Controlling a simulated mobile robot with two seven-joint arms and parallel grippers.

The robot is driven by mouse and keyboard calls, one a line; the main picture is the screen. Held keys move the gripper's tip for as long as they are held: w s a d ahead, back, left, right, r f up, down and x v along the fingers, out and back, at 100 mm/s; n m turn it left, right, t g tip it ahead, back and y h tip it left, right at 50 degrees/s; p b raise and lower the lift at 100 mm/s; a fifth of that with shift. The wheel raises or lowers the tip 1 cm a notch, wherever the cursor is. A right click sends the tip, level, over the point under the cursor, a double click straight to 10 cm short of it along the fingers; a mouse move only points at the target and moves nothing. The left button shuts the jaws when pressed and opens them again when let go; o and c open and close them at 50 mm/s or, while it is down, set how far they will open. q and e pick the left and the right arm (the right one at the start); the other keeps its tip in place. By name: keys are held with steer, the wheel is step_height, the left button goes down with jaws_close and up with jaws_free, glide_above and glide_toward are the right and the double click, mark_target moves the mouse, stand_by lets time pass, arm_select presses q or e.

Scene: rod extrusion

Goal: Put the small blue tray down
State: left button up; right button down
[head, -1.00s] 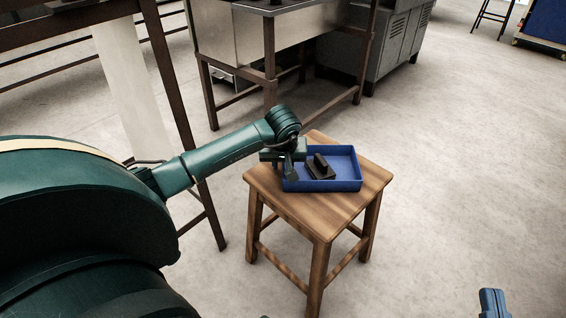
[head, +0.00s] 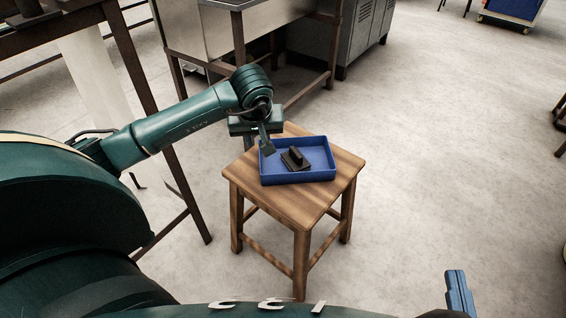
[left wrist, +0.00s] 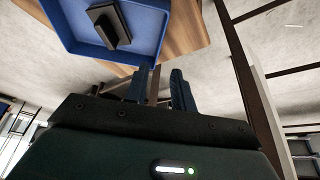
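The small blue tray (head: 318,176) rests flat on the seat of a wooden stool (head: 334,196). A dark block with a raised handle (head: 296,159) lies in it. My left gripper (head: 265,142) is at the tray's back left corner. In the left wrist view its two fingers (left wrist: 160,86) are spread with a gap between them and hold nothing. The tray (left wrist: 149,40) shows just beyond the fingertips there. Part of my right gripper (head: 459,293) shows at the bottom right of the head view; its opening cannot be seen.
A metal sink unit (head: 215,30) on brown legs stands behind the stool, with a grey cabinet (head: 364,35) beside it. A dark table frame (head: 130,60) is at the left. The floor (head: 450,150) right of the stool is clear.

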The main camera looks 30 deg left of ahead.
arm_select(q)
steer(key=s+d+f+n+g+h, duration=0.25)
steer(key=s+d+h, duration=0.35)
steer(key=d, duration=0.6)
steer(key=s+d+f+n+g+h, duration=0.1)
steer(key=s+d+f+n+h, duration=0.35)
steer(key=d, duration=0.75)
steer(key=s+d+r+n+h, duration=0.7)
steer(key=d+r+h, duration=0.1)
steer(key=r+h, duration=0.15)
step_height(320, 180, up, 7)
steer(key=n+t+h, duration=0.3)
steer(key=n+t, duration=0.6)
steer(key=n, duration=0.6)
steer(key=a+f+n+t+y, duration=0.2)
steer(key=n+y, duration=0.4)
steer(key=n, duration=0.8)
steer(key=w+a+f+n+t+y, duration=0.1)
steer(key=a+n+t+y, duration=0.4)
steer(key=n, duration=0.9)
steer(key=shift+w+f+t+y, duration=0.2)
steer(key=shift+f+t+y, duration=0.2)
steer(key=shift+f+t, duration=0.35)
